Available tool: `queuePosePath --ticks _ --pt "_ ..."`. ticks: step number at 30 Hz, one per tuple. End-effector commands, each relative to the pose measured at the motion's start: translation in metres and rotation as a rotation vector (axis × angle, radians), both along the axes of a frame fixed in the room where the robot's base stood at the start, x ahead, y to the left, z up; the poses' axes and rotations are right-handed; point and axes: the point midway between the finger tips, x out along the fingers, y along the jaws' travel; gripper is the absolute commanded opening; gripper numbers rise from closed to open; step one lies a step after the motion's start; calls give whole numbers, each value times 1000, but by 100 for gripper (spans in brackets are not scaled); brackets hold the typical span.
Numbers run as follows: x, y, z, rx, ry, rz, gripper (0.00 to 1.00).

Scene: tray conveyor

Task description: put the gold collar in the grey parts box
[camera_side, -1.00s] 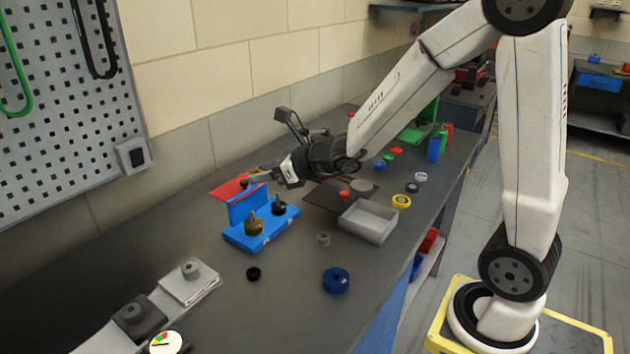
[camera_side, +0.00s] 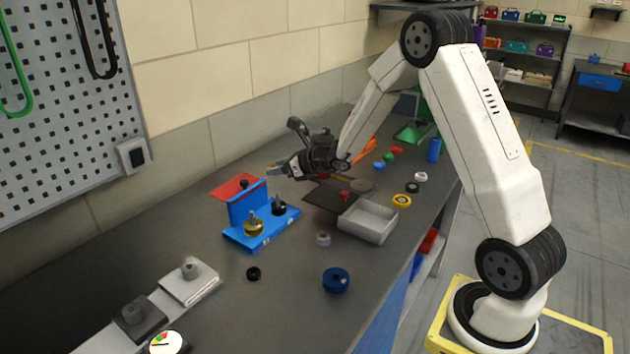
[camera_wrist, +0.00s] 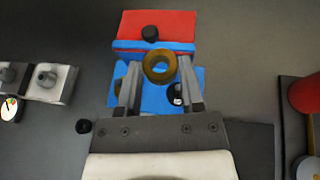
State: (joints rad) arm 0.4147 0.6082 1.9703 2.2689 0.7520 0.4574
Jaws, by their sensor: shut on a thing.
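My gripper (camera_side: 277,173) is shut on the gold collar (camera_wrist: 159,66), a ring with an open hole, held between the fingertips in the wrist view. In the side view the collar is too small to make out. The gripper is in the air, above and right of the blue fixture's upright panel (camera_side: 247,205). The grey parts box (camera_side: 367,229), open-topped and shallow, stands on the bench to the right of and nearer than the gripper. Its inside looks empty. The box is not seen in the wrist view.
The blue fixture carries a brass piece (camera_side: 253,226) and a black knob (camera_side: 279,207). A grey ring (camera_side: 323,239), a blue round part (camera_side: 336,280) and a yellow ring (camera_side: 402,201) lie around the box. A dark mat lies behind the box.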

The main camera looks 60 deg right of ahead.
Motion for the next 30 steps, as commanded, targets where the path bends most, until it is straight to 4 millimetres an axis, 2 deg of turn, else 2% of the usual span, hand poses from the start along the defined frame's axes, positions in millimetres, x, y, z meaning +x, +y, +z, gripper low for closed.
queuePosePath --ticks 6,20,30 --pt "5 -16 -11 2 -1 -12 0" --pt "5 -17 -15 2 -1 -12 0" --pt "5 -17 -52 4 3 -13 0"
